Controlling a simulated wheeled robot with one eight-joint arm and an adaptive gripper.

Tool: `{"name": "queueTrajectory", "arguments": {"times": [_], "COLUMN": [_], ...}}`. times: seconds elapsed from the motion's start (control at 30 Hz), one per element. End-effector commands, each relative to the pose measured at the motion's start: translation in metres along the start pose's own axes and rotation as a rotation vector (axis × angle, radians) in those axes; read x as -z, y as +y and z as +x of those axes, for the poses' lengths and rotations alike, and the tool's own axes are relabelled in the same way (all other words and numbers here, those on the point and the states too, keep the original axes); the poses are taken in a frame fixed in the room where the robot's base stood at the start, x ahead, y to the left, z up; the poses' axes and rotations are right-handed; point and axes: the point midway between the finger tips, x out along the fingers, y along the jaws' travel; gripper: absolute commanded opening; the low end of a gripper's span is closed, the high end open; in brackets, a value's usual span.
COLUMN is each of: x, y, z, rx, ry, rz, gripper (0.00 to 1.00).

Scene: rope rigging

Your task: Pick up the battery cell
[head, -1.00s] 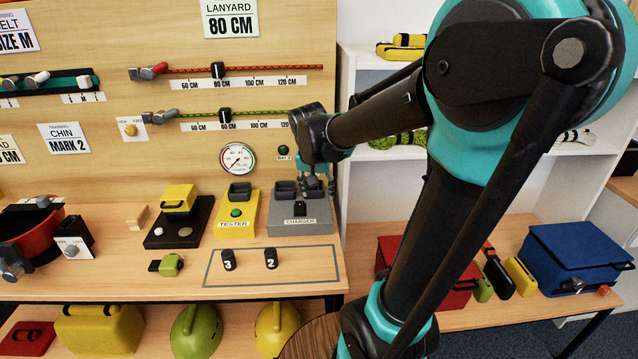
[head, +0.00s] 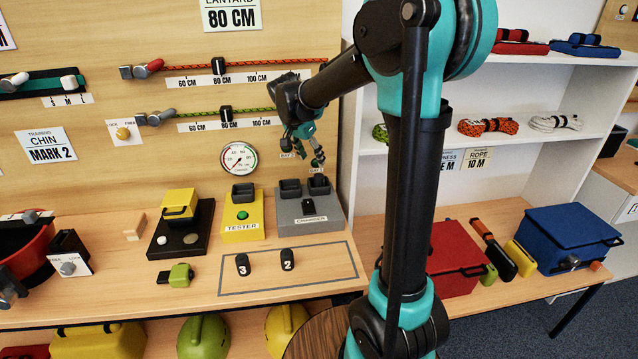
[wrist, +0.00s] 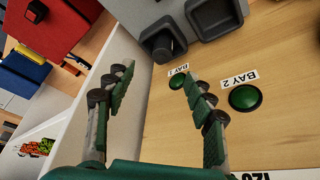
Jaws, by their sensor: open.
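Two dark battery cells stand upright on the bench inside an outlined rectangle in the head view, cell 3 (head: 242,264) and cell 2 (head: 287,259). The grey charger (head: 328,214) stands behind them with two dark bays. In the wrist view one charger bay (wrist: 147,34) has a dark round piece (wrist: 164,47) in it, which looks like a cell; I read no number on it. The other bay (wrist: 216,18) looks empty. My gripper (head: 303,153) is above the charger, near the panel. Its fingers (wrist: 155,78) are apart with nothing between them.
The yellow tester (head: 243,229) stands left of the charger. Green lamps marked BAY 1 (wrist: 177,81) and BAY 2 (wrist: 243,97) sit on the panel close to my fingers. A white shelf unit (head: 349,150) is at right. The bench inside the outline, right of cell 2, is clear.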

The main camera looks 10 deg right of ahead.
Motion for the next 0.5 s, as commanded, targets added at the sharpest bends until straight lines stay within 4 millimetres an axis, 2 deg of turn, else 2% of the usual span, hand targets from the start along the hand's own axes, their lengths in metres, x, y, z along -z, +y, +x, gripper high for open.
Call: {"name": "queueTrajectory", "arguments": {"times": [0.1,0.2,0.5], "x": [0.0,0.0,0.001], "y": [0.0,0.0,-0.002], "z": [0.023,0.035,0.058], "rx": [0.0,0.0,0.0], "ry": [0.0,0.0,0.0], "rz": [0.001,0.001,0.0], "gripper": [0.54,0.54,0.54]}}
